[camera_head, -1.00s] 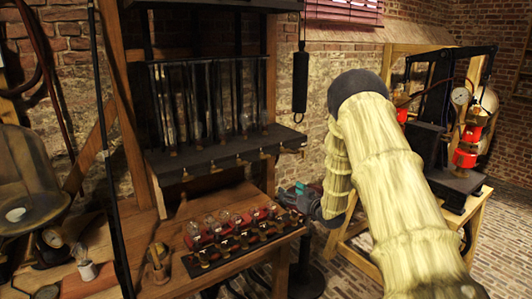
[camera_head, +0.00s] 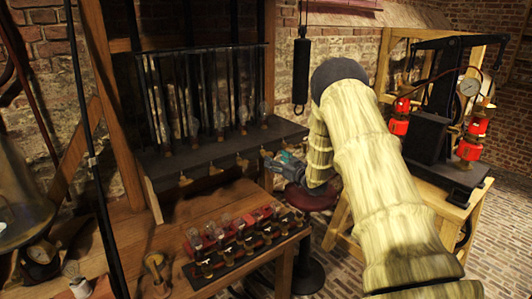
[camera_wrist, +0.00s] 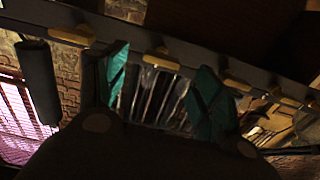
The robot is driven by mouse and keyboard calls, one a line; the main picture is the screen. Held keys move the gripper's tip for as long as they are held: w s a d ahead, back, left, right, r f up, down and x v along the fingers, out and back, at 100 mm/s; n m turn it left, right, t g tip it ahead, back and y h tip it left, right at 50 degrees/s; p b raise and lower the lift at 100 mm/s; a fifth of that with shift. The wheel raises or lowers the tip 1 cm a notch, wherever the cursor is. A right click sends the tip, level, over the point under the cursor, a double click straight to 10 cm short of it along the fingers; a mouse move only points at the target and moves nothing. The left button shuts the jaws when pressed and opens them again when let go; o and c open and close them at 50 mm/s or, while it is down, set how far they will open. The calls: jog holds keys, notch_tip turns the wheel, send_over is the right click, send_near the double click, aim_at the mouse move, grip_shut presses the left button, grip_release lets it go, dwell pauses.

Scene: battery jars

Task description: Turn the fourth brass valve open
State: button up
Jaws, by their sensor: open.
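A row of brass valves runs along the front edge of the dark shelf (camera_head: 225,146) in the head view. The near-left valve (camera_head: 185,181) shows clearly; the far-right end of the row is partly hidden by my arm. My gripper (camera_head: 283,164) is open, close to the right part of this edge. In the wrist view its teal fingertips (camera_wrist: 160,88) stand apart and empty. One brass valve (camera_wrist: 160,62), apparently the fourth from the head view's left, appears between them, beyond the tips. Other valves lie to its left (camera_wrist: 72,34) and right (camera_wrist: 237,83). I cannot tell any contact.
Glass tubes (camera_head: 205,95) stand on the shelf. Below, a wooden bench (camera_head: 190,215) holds a rack of small glass bulbs (camera_head: 240,240). A black cylinder (camera_head: 301,70) hangs right of the shelf. A stand with red fittings (camera_head: 470,145) is at the right.

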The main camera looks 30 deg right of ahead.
aim_at(267, 153)
jog(key=w+p, duration=0.2)
jog(key=w, duration=0.3)
jog(key=shift+w+a, duration=0.15)
jog(key=shift+a, duration=0.05)
jog(key=shift+w+f, duration=0.1)
jog(key=shift+w, duration=0.5)
jog(key=shift+a, duration=0.1)
jog(key=c, duration=1)
